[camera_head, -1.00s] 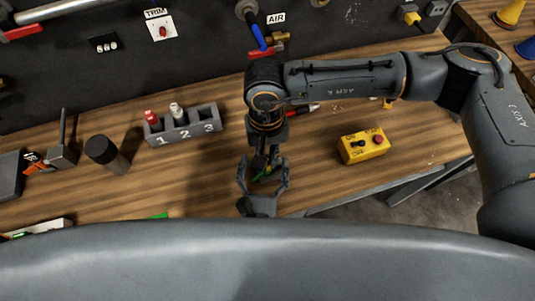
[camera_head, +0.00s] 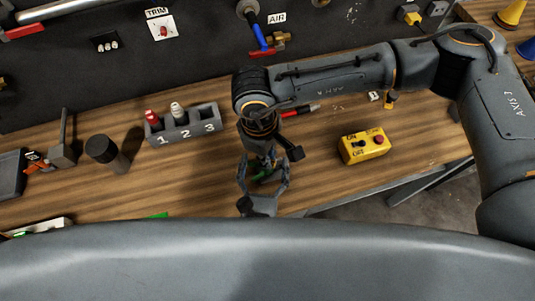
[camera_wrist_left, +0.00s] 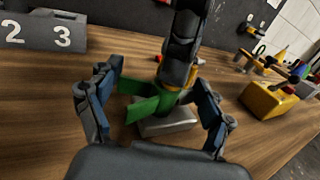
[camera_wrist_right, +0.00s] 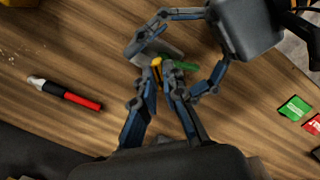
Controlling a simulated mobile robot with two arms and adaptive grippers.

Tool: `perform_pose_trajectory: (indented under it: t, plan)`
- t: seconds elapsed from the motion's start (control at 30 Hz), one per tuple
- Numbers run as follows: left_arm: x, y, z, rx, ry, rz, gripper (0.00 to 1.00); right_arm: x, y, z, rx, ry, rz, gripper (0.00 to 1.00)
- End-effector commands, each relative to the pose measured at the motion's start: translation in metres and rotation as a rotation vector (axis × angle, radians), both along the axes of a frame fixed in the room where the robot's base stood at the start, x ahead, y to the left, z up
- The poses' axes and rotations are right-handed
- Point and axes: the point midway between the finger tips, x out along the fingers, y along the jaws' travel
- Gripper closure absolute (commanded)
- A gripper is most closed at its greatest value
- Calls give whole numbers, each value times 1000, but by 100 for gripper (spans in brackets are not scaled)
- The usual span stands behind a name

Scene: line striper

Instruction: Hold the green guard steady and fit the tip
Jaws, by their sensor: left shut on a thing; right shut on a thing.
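The green guard (camera_head: 262,176) is low in the middle of the head view. In the left wrist view the green guard (camera_wrist_left: 150,105) has flat wings and sits over a grey block (camera_wrist_left: 168,124). My left gripper (camera_head: 264,184) has its fingers on either side of the guard and holds it. My right gripper (camera_wrist_right: 162,80) comes down from above and is shut on a small yellow tip (camera_wrist_right: 156,66). The tip is right beside or over the guard. The right fingers partly hide both, so I cannot tell whether the tip touches the guard.
A grey numbered rack (camera_head: 188,128) holds a red piece in slot 1 and a white one in slot 2; slot 3 is empty. A yellow switch box (camera_head: 364,147) stands to the right. A red-black tool (camera_wrist_right: 65,93) lies behind my grippers. A black cylinder (camera_head: 105,152) stands left.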

Motion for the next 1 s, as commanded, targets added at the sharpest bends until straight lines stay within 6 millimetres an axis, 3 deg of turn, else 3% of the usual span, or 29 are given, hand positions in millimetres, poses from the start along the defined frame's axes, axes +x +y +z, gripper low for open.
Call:
perform_pose_trajectory:
  t: [0.3,0.6,0.83,0.9,1.0]
  plan:
    - [0,3,-3,3,3,6,69,-1,-5,-4,-16,4,37,100]
    - [0,3,-3,4,3,6,69,1,-5,-4,-15,1,390,100]
    - [0,3,-2,4,2,7,69,1,-5,-4,-15,1,425,100]
    - [0,3,-3,4,3,7,69,1,-5,-4,-15,1,424,80]
    - [0,3,-3,4,3,6,69,1,-4,-3,-13,1,423,64]
